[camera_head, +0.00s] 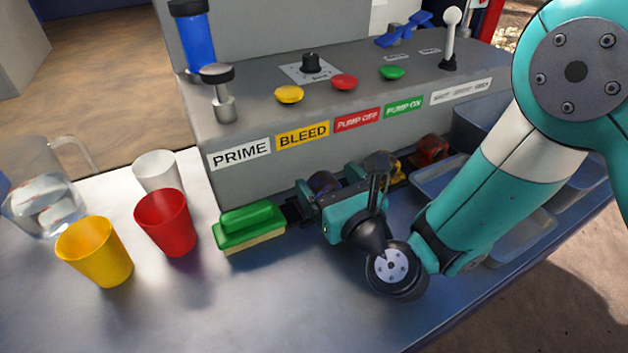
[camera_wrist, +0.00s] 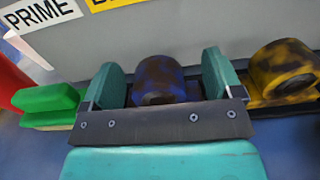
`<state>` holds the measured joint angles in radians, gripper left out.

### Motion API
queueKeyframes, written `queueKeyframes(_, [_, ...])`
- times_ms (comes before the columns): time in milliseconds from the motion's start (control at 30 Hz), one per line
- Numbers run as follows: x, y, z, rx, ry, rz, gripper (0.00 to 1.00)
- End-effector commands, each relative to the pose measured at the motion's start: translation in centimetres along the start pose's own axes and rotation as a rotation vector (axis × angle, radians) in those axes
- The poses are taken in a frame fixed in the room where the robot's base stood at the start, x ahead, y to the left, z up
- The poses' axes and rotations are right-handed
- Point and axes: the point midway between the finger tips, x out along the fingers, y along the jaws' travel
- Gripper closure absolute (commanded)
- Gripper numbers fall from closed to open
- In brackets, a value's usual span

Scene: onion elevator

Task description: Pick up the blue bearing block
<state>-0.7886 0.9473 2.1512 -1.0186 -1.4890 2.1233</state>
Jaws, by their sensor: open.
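The blue bearing block (camera_wrist: 160,78) is dark blue with brown rust-like patches. In the wrist view it sits between the two teal fingers of my gripper (camera_wrist: 161,80), near the foot of the grey console. The fingers are open, one on each side of it; I cannot tell whether either touches it. In the head view the blue block (camera_head: 323,182) shows just behind my gripper, which partly hides it. My wrist comes in over the table from the right.
A yellow bearing block (camera_wrist: 284,72) stands close on the right, with a red one (camera_head: 432,150) farther along. A green brush (camera_head: 249,225) lies on the left. Red (camera_head: 166,222) and yellow (camera_head: 95,252) cups stand beyond it. Grey trays (camera_head: 520,238) lie under my arm. The console (camera_head: 240,130) rises behind.

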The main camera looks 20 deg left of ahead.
Motion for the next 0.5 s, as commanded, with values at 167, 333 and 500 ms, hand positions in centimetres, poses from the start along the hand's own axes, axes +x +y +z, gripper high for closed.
queueKeyframes(167, [0.16, 0.49, -0.11, 0.001, 0.0, 0.008, 0.17])
queueKeyframes(333, [0.17, 0.59, -0.12, 0.002, 0.0, 0.01, 0.56])
queueKeyframes(500, [0.16, 0.49, 0.0, 0.001, -0.002, 0.008, 0.83])
